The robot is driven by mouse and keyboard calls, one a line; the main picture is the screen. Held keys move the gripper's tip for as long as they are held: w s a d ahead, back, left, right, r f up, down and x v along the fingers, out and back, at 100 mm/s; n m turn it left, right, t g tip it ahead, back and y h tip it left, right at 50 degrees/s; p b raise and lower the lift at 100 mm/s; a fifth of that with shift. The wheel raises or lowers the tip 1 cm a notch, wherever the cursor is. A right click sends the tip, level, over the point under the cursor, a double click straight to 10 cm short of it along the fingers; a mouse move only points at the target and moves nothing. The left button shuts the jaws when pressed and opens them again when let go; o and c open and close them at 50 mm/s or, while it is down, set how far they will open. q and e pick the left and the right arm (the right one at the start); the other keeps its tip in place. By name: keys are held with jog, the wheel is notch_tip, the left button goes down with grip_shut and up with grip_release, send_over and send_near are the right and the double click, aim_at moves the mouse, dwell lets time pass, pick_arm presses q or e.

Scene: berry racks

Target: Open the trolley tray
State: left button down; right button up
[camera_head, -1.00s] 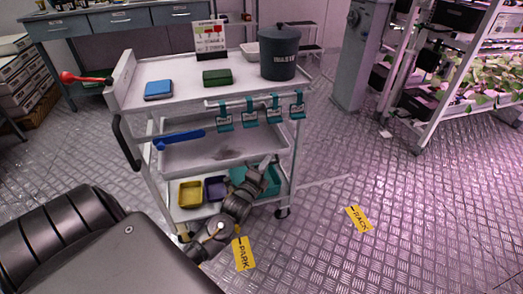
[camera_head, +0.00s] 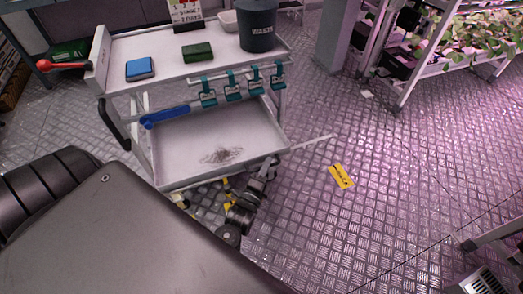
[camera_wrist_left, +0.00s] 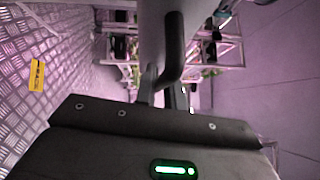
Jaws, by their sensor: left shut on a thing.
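The trolley (camera_head: 165,48) is white. Its middle tray (camera_head: 182,150) is drawn out toward me and holds a small patch of brown debris. My left gripper (camera_head: 266,164) is at the tray's front edge, right of its middle, and is shut on that edge; the exact contact is hard to see. My right gripper is not in view.
Teal clips (camera_head: 233,88) hang above the tray. Floor is free to the right, around a yellow label (camera_head: 341,176).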

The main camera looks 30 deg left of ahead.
pick_arm(q)
jog(key=shift+s+d, duration=0.5)
jog(key=shift+d, duration=0.25)
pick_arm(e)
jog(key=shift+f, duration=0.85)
pick_arm(q)
jog(key=c, duration=1.8)
grip_release()
jog(key=shift+o, duration=0.2)
jog(key=v, duration=1.1)
jog(key=shift+p, duration=0.35)
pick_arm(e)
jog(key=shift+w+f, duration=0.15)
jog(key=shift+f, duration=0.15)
